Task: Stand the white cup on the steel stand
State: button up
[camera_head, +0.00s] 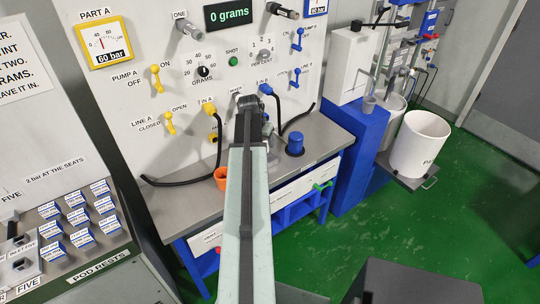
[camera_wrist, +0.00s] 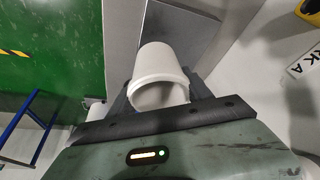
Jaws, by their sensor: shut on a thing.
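The white cup (camera_wrist: 158,62) is in the wrist view, between the dark jaws of my gripper (camera_wrist: 160,94). The jaws are shut on it, one on each side. Its open mouth faces my wrist camera and its closed end points away. In the head view my arm reaches over the grey bench toward the panel, and the dark end with my gripper (camera_head: 250,112) is in front of the panel's lower part. The cup is not seen there, hidden by my arm. I cannot clearly make out the steel stand in either view.
An orange cup (camera_head: 221,180) stands on the bench (camera_head: 180,192) left of my arm. A blue capped cylinder (camera_head: 295,144) stands to the right. Black hoses (camera_head: 183,179) run to the panel. A large white bucket (camera_head: 420,144) stands further right. Green floor (camera_head: 400,220) is open at right.

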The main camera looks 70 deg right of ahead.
jog(key=shift+s+a+r, duration=0.1)
jog(key=shift+s+r, duration=0.1)
jog(key=shift+r, duration=0.05)
jog(key=shift+f, duration=0.15)
